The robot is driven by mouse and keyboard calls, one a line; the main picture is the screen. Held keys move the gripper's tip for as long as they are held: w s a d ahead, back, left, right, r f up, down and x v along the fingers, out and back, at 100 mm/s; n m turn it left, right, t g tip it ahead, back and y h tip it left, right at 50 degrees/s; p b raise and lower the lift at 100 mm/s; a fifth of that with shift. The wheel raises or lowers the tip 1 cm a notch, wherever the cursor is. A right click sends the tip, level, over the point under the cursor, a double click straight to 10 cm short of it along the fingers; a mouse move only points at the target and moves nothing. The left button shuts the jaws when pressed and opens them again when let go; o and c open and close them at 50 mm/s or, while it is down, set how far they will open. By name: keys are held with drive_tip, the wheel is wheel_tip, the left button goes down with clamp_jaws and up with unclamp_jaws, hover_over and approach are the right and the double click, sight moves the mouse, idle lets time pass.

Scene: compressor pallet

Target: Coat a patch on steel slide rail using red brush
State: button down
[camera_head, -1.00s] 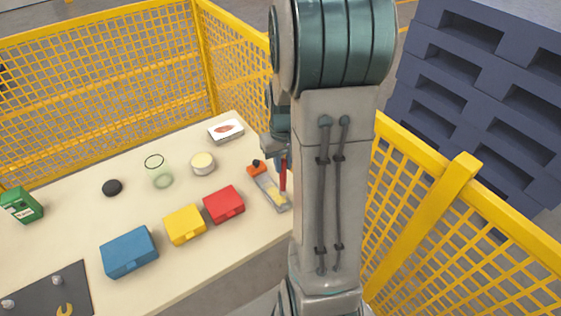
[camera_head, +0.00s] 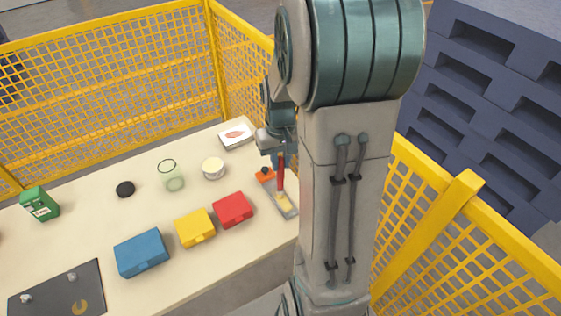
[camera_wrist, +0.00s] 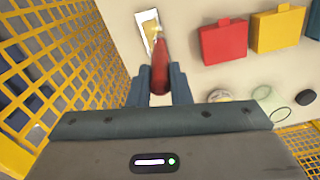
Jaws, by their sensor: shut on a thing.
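The red brush (camera_head: 281,172) is held bristles-down in my gripper (camera_head: 277,152). In the wrist view the red brush handle (camera_wrist: 160,65) sits between the two fingers of my gripper (camera_wrist: 159,82). The steel slide rail (camera_head: 289,210) lies on the table's right side, with an orange block at one end and a pale yellow patch on it. The brush is over the rail near that patch; its pale tip shows by the rail (camera_wrist: 142,20) in the wrist view. I cannot tell whether the bristles touch it.
A red box (camera_head: 233,210), a yellow box (camera_head: 195,229) and a blue box (camera_head: 141,253) stand left of the rail. A round tin (camera_head: 213,168), a glass jar (camera_head: 174,180) and a white box (camera_head: 236,135) are behind. Yellow mesh fencing (camera_head: 110,80) borders the table.

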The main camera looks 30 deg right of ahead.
drive_tip(key=shift+r+p, duration=0.45)
drive_tip(key=shift+r, duration=0.45)
